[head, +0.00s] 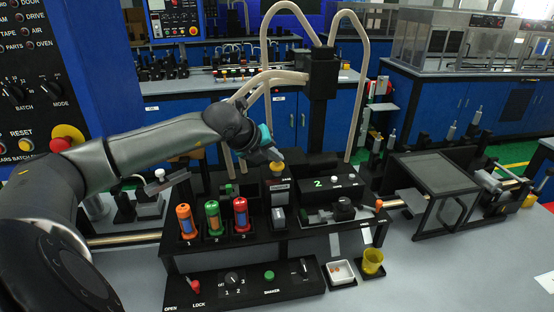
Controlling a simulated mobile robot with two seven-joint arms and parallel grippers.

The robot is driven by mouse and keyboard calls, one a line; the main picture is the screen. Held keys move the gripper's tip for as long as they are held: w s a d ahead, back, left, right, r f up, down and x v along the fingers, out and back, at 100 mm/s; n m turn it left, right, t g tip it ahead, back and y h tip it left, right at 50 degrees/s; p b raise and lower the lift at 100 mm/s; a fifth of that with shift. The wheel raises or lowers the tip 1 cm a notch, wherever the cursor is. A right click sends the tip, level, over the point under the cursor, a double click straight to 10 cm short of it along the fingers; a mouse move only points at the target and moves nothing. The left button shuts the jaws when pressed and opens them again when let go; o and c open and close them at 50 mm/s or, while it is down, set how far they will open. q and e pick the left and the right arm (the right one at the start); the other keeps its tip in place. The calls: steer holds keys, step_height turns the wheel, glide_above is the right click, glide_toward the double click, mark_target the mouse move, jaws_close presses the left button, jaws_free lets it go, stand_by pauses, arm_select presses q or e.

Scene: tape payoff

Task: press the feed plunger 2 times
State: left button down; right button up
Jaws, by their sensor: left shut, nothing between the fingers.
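A yellow round knob, seemingly the feed plunger (278,168), tops a narrow black unit (279,188) in the middle of the workstation. My left gripper (275,155) comes in from the left, dark with a teal band, and its fingers are shut and empty. Its fingertips point down and right, right at the top of the knob. I cannot tell whether they touch it or how far the knob is pressed. My right gripper is not in view.
Orange, green and red cylinders (213,218) stand in a rack left of the unit. A black housing marked 2 (322,184) is to its right. A control panel (246,281), a white tray (340,272) and a yellow cup (372,261) lie in front. Pale hoses rise behind.

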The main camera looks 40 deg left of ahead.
mark_target(275, 166)
arm_select(q)
steer(key=shift+f+b, duration=0.3)
steer(key=shift+f, duration=0.1)
steer(key=shift+r, duration=0.1)
stand_by(0.3)
steer(key=shift+r+p, duration=0.5)
steer(key=shift+r, duration=1.15)
step_height(275, 166, up, 5)
steer(key=p, duration=0.2)
steer(key=shift+p, duration=0.3)
